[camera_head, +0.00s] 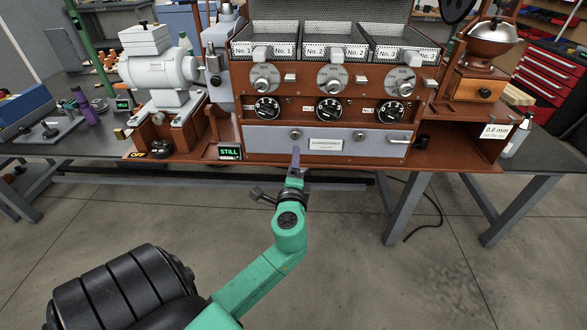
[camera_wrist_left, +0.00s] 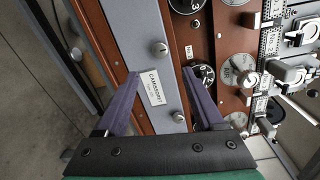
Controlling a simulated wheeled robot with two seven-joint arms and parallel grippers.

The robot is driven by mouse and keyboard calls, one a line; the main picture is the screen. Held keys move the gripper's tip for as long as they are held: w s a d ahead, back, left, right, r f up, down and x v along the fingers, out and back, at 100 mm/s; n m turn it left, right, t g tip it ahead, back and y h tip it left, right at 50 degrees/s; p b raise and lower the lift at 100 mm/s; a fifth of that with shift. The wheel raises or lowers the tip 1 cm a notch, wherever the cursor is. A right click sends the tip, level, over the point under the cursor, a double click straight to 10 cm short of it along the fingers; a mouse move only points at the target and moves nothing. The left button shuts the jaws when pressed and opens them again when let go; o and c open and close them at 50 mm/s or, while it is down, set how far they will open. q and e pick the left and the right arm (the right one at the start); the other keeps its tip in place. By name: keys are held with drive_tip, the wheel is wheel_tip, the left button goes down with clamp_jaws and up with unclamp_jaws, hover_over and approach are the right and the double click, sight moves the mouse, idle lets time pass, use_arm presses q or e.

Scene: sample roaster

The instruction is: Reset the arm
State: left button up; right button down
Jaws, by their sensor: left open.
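My left arm (camera_head: 262,275) is green and reaches in from the lower left of the head view. Its left gripper (camera_head: 295,155) is in front of the grey front panel (camera_head: 265,136) of the roaster, near the white label (camera_head: 326,144). In the left wrist view the left gripper (camera_wrist_left: 161,75) has its two purple fingers spread wide with nothing between them. The label (camera_wrist_left: 152,88) and a round knob (camera_wrist_left: 160,48) of the panel show beyond the fingers. I cannot tell if a fingertip touches the panel. My right gripper is not in view.
Above the panel are several dials (camera_head: 328,109) and knobs. A grey motor (camera_head: 160,72) stands left, beside a small STILL display (camera_head: 230,152). A hopper with a metal bowl (camera_head: 492,38) stands right. The floor (camera_head: 400,280) in front of the table is clear.

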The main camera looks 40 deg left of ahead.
use_arm(q)
drive_tip(key=v, duration=0.2)
drive_tip(key=shift+s+d, duration=0.2)
